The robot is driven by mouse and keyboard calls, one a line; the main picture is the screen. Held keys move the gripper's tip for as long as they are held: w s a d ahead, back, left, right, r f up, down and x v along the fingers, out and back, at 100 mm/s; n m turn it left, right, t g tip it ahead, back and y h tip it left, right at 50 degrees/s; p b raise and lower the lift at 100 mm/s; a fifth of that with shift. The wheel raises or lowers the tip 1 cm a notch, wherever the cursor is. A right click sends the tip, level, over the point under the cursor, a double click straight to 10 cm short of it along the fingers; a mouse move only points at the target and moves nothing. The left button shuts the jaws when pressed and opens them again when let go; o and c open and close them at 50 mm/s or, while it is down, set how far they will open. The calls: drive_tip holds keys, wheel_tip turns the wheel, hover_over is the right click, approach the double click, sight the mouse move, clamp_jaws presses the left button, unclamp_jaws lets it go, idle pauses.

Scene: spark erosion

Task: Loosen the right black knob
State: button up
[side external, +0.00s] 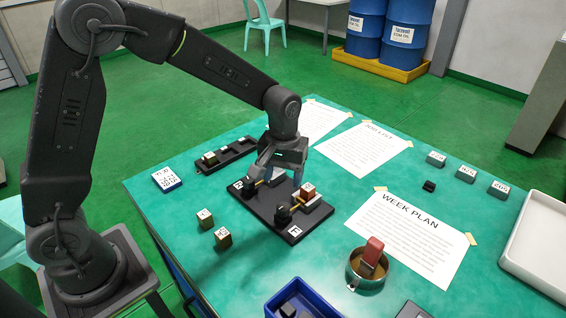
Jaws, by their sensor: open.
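A black fixture plate (303,229) lies on the green table, with a letter label near its front corner. Two black knobs stand on it: the left black knob (249,190) and the right black knob (283,216), each beside a thin brass-coloured rod. A brown block (307,190) sits on a pale seat at the plate's right side. My gripper (279,175) is open and points down over the back part of the plate. It is above and behind the right knob, apart from it in the picture. My gripper partly hides the back of the plate.
Two small labelled blocks (223,238) stand left of the plate. A black tray (228,155) lies behind. A metal cup (366,271) with a red-topped object, a blue bin (303,299) and a white tray (548,240) stand in front and right. Paper sheets (413,236) lie flat.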

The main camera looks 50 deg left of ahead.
drive_tip(key=shift+r, duration=1.8)
drive_tip(key=s+a+r+m+t, duration=0.2)
drive_tip(key=s+r, duration=0.3)
drive_tip(key=s, duration=0.5)
drive_tip(key=s+a+r+m+t, duration=0.2)
drive_tip(key=s+r, duration=0.4)
drive_tip(key=s, duration=0.5)
drive_tip(key=shift+r+m+t, duration=0.15)
drive_tip(key=shift+m+t, duration=0.65)
